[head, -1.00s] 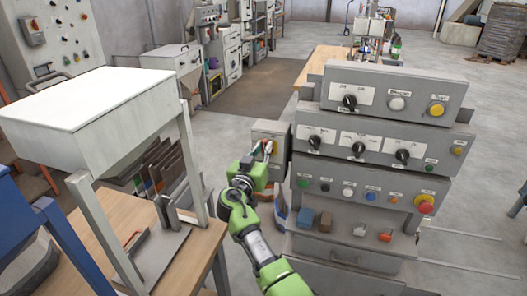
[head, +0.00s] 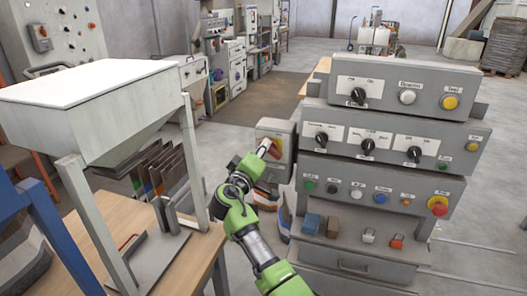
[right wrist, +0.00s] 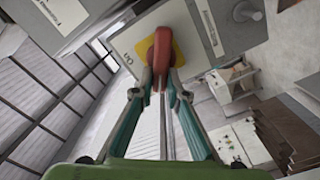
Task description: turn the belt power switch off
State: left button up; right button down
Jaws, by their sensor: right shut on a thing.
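The belt power switch is a red rotary handle (right wrist: 163,48) on a yellow plate (right wrist: 180,50), with an "On" label beside it in the right wrist view. It is mounted on a grey box (head: 275,130) at the left side of the control console. My right gripper (right wrist: 160,85) is shut on the red handle, a fingertip on each side of it. In the head view my right gripper (head: 262,160) is at the box front, and the handle is partly hidden. My left gripper is not in view.
The grey console (head: 385,140) with several knobs, buttons and a red emergency stop (head: 438,206) stands right of the box. A white-topped hopper (head: 85,85) on a wooden table (head: 205,250) stands to the left.

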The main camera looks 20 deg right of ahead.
jog(key=shift+w+f+n+p, duration=0.1)
jog(key=shift+f+n+p, duration=0.15)
jog(key=shift+n, duration=1.5)
jog(key=shift+f+n+p, duration=0.1)
jog(key=shift+f+n, duration=0.1)
jog(key=shift+n, duration=1.55)
jog(key=c, duration=2)
grip_release()
jog(key=shift+f, duration=0.1)
jog(key=shift+w+f, duration=0.1)
jog(key=v, duration=0.7)
jog(key=shift+s+a, duration=0.15)
jog(key=shift+s, duration=0.1)
